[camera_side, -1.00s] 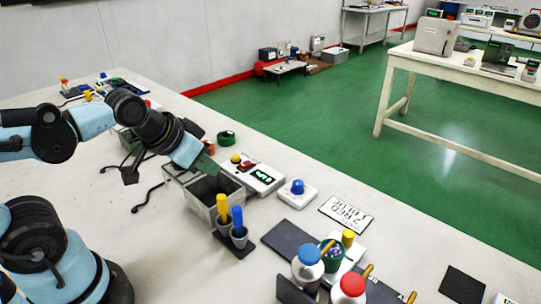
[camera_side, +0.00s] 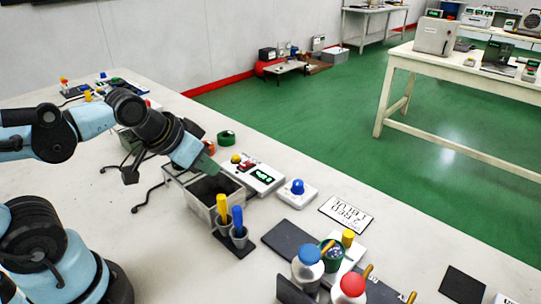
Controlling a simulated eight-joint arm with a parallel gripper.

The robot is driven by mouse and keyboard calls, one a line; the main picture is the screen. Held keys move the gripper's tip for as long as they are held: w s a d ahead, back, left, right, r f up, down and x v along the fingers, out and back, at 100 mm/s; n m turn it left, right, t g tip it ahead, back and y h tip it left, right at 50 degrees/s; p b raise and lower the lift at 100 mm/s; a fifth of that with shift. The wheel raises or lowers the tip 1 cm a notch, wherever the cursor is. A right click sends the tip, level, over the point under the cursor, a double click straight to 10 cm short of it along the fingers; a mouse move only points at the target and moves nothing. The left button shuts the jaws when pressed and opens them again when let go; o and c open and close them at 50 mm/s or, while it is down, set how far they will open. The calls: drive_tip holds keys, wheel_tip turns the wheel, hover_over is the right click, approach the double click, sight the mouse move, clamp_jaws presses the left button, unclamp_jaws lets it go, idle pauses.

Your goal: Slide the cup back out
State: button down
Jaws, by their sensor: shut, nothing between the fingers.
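A green cup (camera_side: 330,250) stands on a white device at the lower right, with a tan stick in it and a yellow knob (camera_side: 347,238) beside it. My gripper (camera_side: 204,166) is far to the left of this cup, pointing down at the back edge of an open grey bin (camera_side: 210,207). It is shut and empty; its fingertips are small and partly hard to make out against the bin.
A blue-capped bottle (camera_side: 308,268) and a red-capped bottle (camera_side: 350,289) stand close in front of the green cup. A lettered card (camera_side: 346,214) lies behind it.

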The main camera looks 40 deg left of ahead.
drive_tip(key=c, duration=1.4)
unclamp_jaws()
drive_tip(key=shift+w+d+r, duration=0.15)
drive_tip(key=shift+w, duration=0.05)
drive_tip(key=shift+c, duration=0.2)
drive_tip(key=o, duration=0.5)
drive_tip(key=shift+g+h, duration=0.3)
drive_tip(key=shift+g, duration=0.4)
drive_tip(key=w+d+r, duration=0.2)
drive_tip(key=w+d, duration=0.1)
drive_tip(key=shift+w+r, duration=0.1)
drive_tip(key=shift+r, duration=0.2)
drive_tip(key=n+g, duration=0.3)
drive_tip(key=g, duration=0.3)
hover_over(349, 233)
wheel_tip(349, 233, down, 3)
wheel_tip(349, 233, down, 12)
drive_tip(key=shift+r, duration=0.1)
clamp_jaws()
